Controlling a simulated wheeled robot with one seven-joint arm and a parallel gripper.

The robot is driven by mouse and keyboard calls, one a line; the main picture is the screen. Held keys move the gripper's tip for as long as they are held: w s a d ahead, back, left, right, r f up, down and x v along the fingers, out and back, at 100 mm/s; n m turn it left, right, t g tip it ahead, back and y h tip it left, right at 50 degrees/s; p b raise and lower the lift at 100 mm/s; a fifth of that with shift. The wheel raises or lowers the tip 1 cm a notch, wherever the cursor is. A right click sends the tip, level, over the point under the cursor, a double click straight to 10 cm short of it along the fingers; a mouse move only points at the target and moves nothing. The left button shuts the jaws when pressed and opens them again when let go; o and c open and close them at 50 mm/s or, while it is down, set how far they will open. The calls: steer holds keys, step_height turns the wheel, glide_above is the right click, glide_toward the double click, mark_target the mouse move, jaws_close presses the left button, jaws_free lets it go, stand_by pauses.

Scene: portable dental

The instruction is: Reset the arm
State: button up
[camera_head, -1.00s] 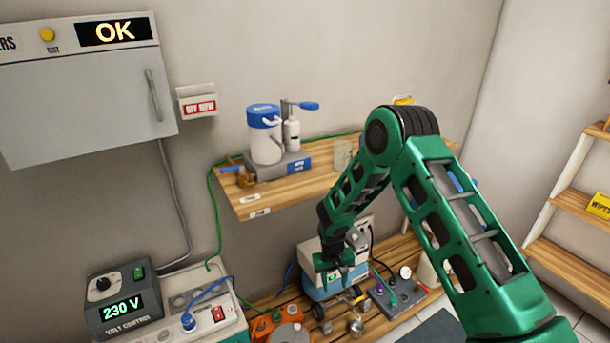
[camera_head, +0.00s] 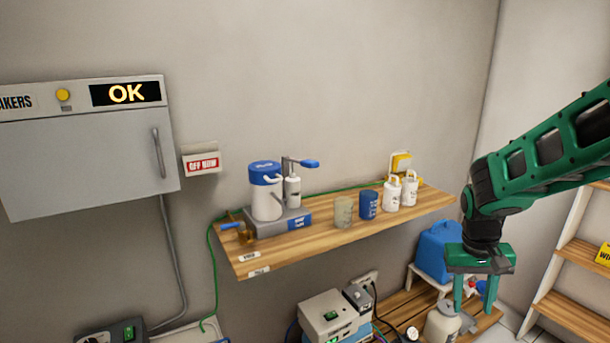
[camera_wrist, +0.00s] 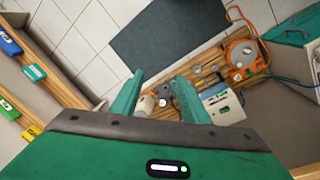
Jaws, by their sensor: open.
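My arm, green with dark joints, comes in from the right edge of the head view. My gripper (camera_head: 475,290) points down at the right, in front of the blue container and above the low bench's right end. Its two green fingers are apart and nothing is between them. In the wrist view my gripper (camera_wrist: 162,98) also shows its two fingers spread, with the bench and floor beyond.
A wooden wall shelf (camera_head: 350,227) holds a blue-lidded white jug (camera_head: 266,200), cups and white bottles. Below are a low bench (camera_head: 402,304), a blue container (camera_head: 436,252) and a white jar (camera_head: 441,324). A dark mat (camera_wrist: 175,42) lies on the tiled floor. Shelving stands right.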

steer(key=s+d+r+m, duration=0.1)
steer(key=s+r, duration=0.1)
steer(key=s, duration=0.4)
steer(key=s+d+r, duration=0.2)
steer(key=s+r, duration=0.1)
steer(key=s, duration=0.3)
steer(key=shift+s+d+r+m+y, duration=0.2)
steer(key=shift+d+r+m+y, duration=0.05)
steer(key=shift+m+y, duration=0.65)
steer(key=shift+m, duration=0.2)
steer(key=s, duration=0.7)
steer(key=s+r, duration=0.1)
steer(key=s, duration=0.2)
steer(key=shift+s+a+r, duration=0.1)
steer(key=shift+s+a, duration=0.05)
steer(key=shift+a, duration=0.05)
steer(key=shift+c, duration=0.2)
steer(key=shift+s, duration=0.3)
steer(key=c, duration=1)
